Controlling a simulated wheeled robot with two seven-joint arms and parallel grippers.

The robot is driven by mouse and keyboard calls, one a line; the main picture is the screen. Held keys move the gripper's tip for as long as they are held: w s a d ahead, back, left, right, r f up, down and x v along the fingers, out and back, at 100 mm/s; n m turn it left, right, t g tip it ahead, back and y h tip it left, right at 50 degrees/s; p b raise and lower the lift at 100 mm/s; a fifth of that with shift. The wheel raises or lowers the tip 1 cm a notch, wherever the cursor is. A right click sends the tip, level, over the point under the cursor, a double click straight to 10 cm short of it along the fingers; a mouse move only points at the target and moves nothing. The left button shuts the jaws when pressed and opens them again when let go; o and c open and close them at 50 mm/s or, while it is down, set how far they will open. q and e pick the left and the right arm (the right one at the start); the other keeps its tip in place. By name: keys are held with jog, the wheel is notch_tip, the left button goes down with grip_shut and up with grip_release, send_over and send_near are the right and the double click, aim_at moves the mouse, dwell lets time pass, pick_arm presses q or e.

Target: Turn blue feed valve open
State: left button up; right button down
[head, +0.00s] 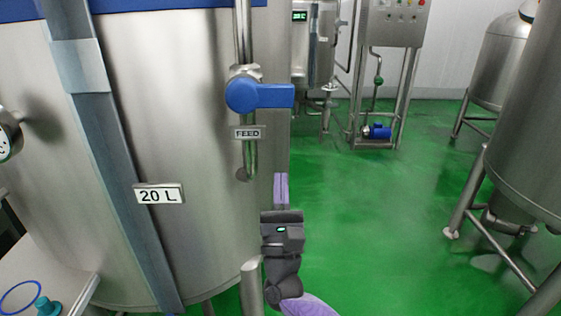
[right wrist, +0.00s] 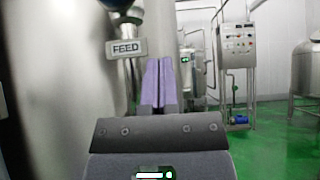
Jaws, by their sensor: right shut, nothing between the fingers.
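The blue feed valve (head: 243,95) sits on a vertical steel pipe at the front of the large steel tank. Its blue handle (head: 276,96) points to the right, level and across the pipe. A FEED label (head: 248,133) hangs just below the valve. The label also shows in the right wrist view (right wrist: 126,48); the valve handle is not clearly visible there. My right gripper (head: 281,176) has purple fingers, pointing up, and is shut and empty. It is below the handle and right of the pipe's lower end, apart from the handle. My left gripper is not in view.
The steel tank (head: 190,120) with a 20 L sign (head: 159,194) fills the left side. A gauge (head: 8,135) sticks out at the far left. Another tank (head: 530,130) stands at the right. Green floor (head: 380,220) is clear between them.

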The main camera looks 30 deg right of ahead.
aim_at(259, 96)
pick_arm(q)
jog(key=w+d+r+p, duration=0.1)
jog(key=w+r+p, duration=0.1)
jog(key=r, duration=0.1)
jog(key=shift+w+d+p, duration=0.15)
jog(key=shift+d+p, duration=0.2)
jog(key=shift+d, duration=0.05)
pick_arm(e)
jog(key=w+d+r, duration=0.2)
jog(key=w+r, duration=0.2)
jog(key=r, duration=0.5)
jog(key=shift+w+d, duration=0.2)
jog(key=shift+d, duration=0.15)
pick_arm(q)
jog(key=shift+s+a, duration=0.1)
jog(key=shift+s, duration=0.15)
pick_arm(e)
jog(key=shift+r, duration=0.1)
jog(key=shift+n+t+y, duration=0.3)
jog(key=shift+n+y, duration=0.1)
jog(key=shift+y, duration=0.1)
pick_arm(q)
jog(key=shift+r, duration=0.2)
pick_arm(e)
jog(key=shift+s+d+r+n+t+y, duration=0.1)
jog(key=shift+d+r+n+t+y, duration=0.15)
jog(key=shift+n+y, duration=0.35)
